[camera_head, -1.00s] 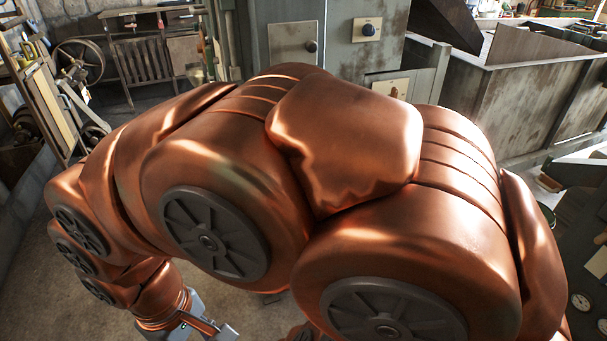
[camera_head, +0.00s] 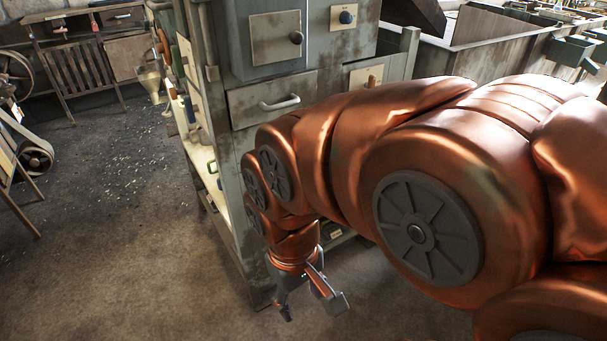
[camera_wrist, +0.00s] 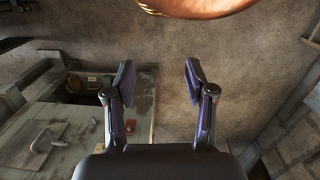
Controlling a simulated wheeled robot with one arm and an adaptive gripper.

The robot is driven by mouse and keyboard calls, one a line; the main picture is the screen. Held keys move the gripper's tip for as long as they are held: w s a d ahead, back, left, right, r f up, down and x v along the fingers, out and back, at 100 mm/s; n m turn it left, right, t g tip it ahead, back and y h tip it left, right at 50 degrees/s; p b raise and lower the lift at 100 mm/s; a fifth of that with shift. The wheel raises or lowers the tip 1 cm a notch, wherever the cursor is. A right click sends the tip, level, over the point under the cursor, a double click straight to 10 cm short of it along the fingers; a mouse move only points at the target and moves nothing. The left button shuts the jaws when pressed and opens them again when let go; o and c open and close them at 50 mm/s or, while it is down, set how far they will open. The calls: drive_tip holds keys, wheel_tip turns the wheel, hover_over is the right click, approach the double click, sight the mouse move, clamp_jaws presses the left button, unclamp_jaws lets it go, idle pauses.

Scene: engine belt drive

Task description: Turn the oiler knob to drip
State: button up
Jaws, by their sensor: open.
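My gripper (camera_head: 311,305) hangs in front of the grey cabinet, low over the floor, with its fingers apart and nothing between them. In the wrist view my gripper (camera_wrist: 157,80) is also open and empty. On the cabinet front are a dark round knob (camera_head: 296,37) on a beige plate, a blue-black knob (camera_head: 347,17) on a small light plate, and an orange-brown knob or lever (camera_head: 372,80) on another plate, partly behind my arm. I cannot tell which one is the oiler knob. My gripper is well below all of them and touches none.
The cabinet (camera_head: 240,180) has a drawer with a pale handle (camera_head: 279,103). Open shelves with bottles and a funnel are on its left side. A wheeled machine (camera_head: 33,158) stands at the far left. Large bins (camera_head: 490,55) are behind at right.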

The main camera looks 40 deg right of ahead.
drive_tip(key=w+d+f+n+t+h+b, duration=0.2)
drive_tip(key=w+d+n+t+h+b, duration=0.3)
drive_tip(key=w+d+b, duration=0.9)
drive_tip(key=w+d+f+n+t+h+b, duration=0.25)
drive_tip(key=w+d+t+h+b, duration=0.35)
drive_tip(key=w+d+b, duration=0.65)
drive_tip(key=w+f+n+t+y+b, duration=0.85)
drive_tip(key=w+f+n+b, duration=0.4)
drive_tip(key=n, duration=0.55)
drive_tip(key=w+f+b, duration=0.1)
drive_tip(key=w+b, duration=0.1)
drive_tip(key=w, duration=0.4)
drive_tip(key=shift+w+d+g+y+b, duration=0.15)
drive_tip(key=shift+d+g+y+b, duration=0.15)
drive_tip(key=shift+g+y+b, duration=0.05)
drive_tip(key=shift+c, duration=0.2)
clamp_jaws()
